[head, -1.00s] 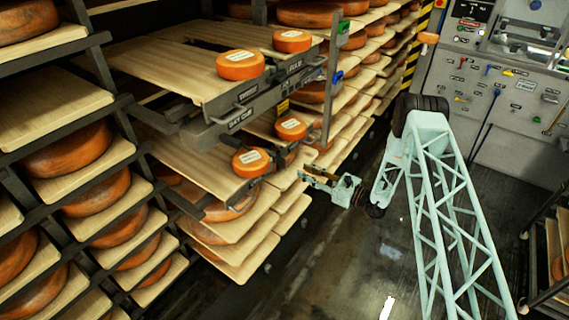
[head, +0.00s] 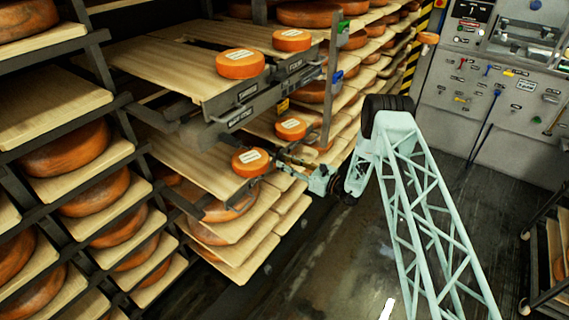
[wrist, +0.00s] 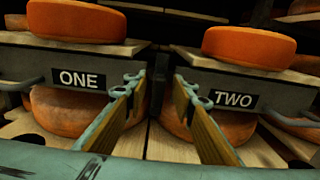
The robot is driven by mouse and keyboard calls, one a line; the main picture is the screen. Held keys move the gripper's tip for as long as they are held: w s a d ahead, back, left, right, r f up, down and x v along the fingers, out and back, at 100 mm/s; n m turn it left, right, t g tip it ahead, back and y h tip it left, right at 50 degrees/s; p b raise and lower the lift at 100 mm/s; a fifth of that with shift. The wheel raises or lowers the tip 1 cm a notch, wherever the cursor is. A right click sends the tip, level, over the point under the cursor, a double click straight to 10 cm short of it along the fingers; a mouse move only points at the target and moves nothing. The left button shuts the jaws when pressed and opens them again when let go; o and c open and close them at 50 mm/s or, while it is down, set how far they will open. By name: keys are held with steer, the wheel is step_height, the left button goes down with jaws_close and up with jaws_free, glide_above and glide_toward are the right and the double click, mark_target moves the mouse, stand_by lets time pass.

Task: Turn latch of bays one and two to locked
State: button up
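In the wrist view, bay one's front with a black ONE label (wrist: 79,80) is at left, and bay two's front with a TWO label (wrist: 233,99) is at right. A dark upright piece (wrist: 158,82) stands in the gap between them; I cannot tell whether it is the latch or how it is set. My gripper (wrist: 160,82) is open, its two fingers spread either side of that piece, with nothing seen held. In the head view my gripper (head: 283,158) is at the lower pulled-out shelves, beside a cheese wheel (head: 250,162). Its fingertips are small there.
Upper pulled-out shelves (head: 165,75) overhang to the left of my gripper. A metal upright (head: 329,95) with green (head: 343,28) and blue (head: 338,76) parts stands close above it. The dark floor (head: 330,240) is clear. A lever panel (head: 490,100) is at back right.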

steer(key=shift+a, duration=0.2)
steer(key=shift+c, duration=0.3)
jaws_close()
